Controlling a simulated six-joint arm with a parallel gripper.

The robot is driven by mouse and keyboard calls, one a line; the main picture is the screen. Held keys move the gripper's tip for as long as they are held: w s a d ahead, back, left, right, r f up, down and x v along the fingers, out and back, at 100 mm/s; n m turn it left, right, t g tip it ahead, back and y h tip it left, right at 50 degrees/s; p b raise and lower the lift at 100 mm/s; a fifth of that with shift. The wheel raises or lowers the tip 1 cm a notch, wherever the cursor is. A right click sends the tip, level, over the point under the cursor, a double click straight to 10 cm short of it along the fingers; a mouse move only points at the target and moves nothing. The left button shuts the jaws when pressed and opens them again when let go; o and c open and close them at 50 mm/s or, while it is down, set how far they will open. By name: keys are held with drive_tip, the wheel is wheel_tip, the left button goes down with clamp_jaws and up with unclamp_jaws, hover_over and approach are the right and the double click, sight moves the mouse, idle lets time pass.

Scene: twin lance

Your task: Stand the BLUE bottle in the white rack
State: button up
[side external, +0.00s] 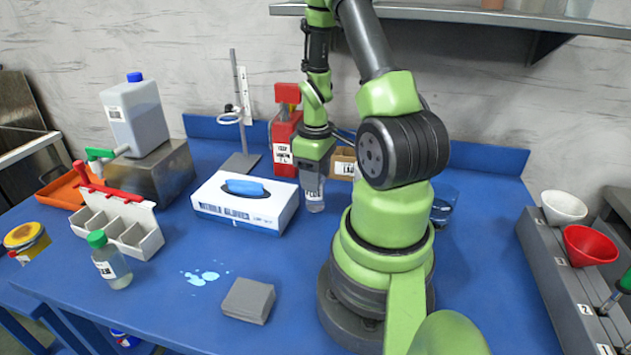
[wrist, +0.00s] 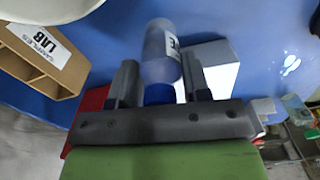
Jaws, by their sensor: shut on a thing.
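My gripper (side external: 314,176) points down behind and right of the glove box, shut on a clear, labelled bottle (side external: 314,201). In the wrist view the gripper (wrist: 160,78) has one finger on each side of the bottle (wrist: 160,52), with its blue cap (wrist: 158,94) toward the palm. I cannot tell whether the bottle's base touches the table. The white rack (side external: 150,240) with several compartments stands at the left of the table, well away from my gripper. A green-capped bottle (side external: 113,268) stands just in front of the rack.
The nitrile glove box (side external: 238,224) lies between my gripper and the rack. A red container (side external: 284,140) and a cardboard box (side external: 343,163) stand close behind the gripper. A ring stand (side external: 238,120) is at the back. A puddle (side external: 203,276) and grey block (side external: 248,300) lie in front.

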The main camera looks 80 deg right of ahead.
drive_tip(key=shift+f, duration=0.75)
drive_tip(key=shift+f, duration=0.1)
drive_tip(key=o, duration=1)
